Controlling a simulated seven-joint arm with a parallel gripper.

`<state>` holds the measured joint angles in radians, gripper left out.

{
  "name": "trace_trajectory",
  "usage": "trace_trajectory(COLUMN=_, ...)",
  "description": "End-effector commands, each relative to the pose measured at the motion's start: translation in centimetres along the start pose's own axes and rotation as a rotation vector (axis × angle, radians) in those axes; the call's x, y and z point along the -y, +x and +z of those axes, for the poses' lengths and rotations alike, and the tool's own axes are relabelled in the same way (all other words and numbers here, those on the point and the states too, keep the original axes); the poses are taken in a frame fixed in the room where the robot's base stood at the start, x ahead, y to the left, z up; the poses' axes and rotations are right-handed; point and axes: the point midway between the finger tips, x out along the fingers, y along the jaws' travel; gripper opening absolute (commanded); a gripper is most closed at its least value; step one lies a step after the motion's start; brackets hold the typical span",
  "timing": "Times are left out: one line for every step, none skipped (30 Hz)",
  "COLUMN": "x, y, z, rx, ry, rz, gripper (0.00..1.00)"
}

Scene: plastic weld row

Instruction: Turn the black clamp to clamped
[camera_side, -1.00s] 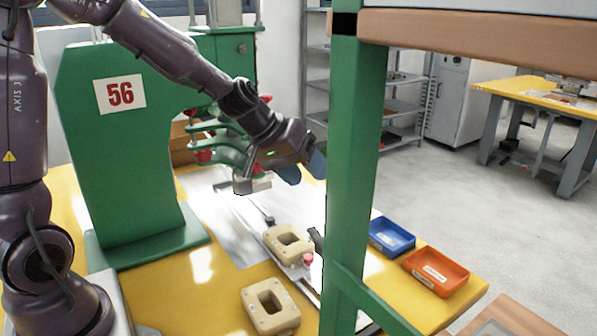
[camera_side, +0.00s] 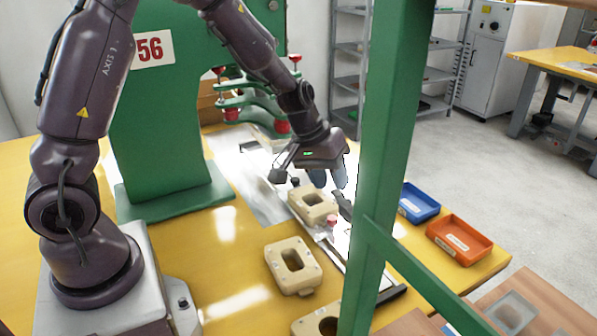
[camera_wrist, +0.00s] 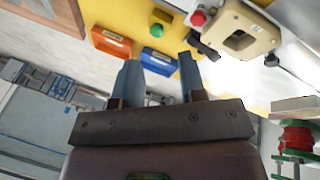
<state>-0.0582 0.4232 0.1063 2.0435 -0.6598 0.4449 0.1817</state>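A small black clamp (camera_side: 344,205) stands beside a beige fixture block (camera_side: 312,206), on the side near the green post. In the wrist view, the black clamp (camera_wrist: 201,45) shows next to a red knob (camera_wrist: 198,18) and the beige block (camera_wrist: 242,32), just beyond the right fingertip. My gripper (camera_side: 329,179) is above and behind the block in the side view, its blue-grey fingers pointing down near the clamp. The wrist view shows the gripper (camera_wrist: 159,62) with its fingers apart and nothing between them. No contact with the clamp is visible.
A green post (camera_side: 385,150) stands in front at the right. Blue (camera_side: 419,203) and orange (camera_side: 459,240) trays lie beyond it. Another beige block (camera_side: 293,266) sits nearer the front. The green press (camera_side: 165,130) with its red-knobbed arms stands at the left.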

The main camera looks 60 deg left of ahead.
Motion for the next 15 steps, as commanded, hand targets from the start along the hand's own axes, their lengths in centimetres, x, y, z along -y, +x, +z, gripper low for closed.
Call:
trace_trajectory(x=1.4, y=1.7, z=-0.4, rx=0.018, ry=-0.035, rz=-0.063, gripper=0.38)
trace_trajectory(x=2.5, y=2.4, z=-0.8, rx=0.019, ry=-0.062, rz=-0.102, gripper=0.38)
trace_trajectory(x=3.8, y=3.1, z=-1.4, rx=0.015, ry=-0.098, rz=-0.155, gripper=0.38)
trace_trajectory(x=4.8, y=3.5, z=-1.9, rx=0.008, ry=-0.125, rz=-0.196, gripper=0.38)
trace_trajectory(x=5.7, y=3.7, z=-2.5, rx=-0.005, ry=-0.153, rz=-0.238, gripper=0.38)
trace_trajectory(x=7.0, y=3.9, z=-3.4, rx=-0.026, ry=-0.190, rz=-0.294, gripper=0.38)
trace_trajectory(x=7.8, y=3.8, z=-4.1, rx=-0.047, ry=-0.217, rz=-0.334, gripper=0.38)
trace_trajectory(x=8.6, y=3.6, z=-4.8, rx=-0.070, ry=-0.245, rz=-0.372, gripper=0.38)
trace_trajectory(x=9.6, y=3.1, z=-5.8, rx=-0.105, ry=-0.281, rz=-0.418, gripper=0.38)
trace_trajectory(x=10.2, y=2.7, z=-6.6, rx=-0.133, ry=-0.309, rz=-0.448, gripper=0.38)
trace_trajectory(x=10.8, y=2.1, z=-7.4, rx=-0.162, ry=-0.340, rz=-0.475, gripper=0.38)
trace_trajectory(x=11.4, y=1.4, z=-8.3, rx=-0.200, ry=-0.382, rz=-0.503, gripper=0.38)
trace_trajectory(x=12.0, y=0.7, z=-9.1, rx=-0.229, ry=-0.418, rz=-0.520, gripper=0.38)
trace_trajectory(x=12.6, y=-0.1, z=-9.8, rx=-0.258, ry=-0.462, rz=-0.532, gripper=0.38)
trace_trajectory(x=13.0, y=-0.9, z=-10.4, rx=-0.286, ry=-0.516, rz=-0.536, gripper=0.38)
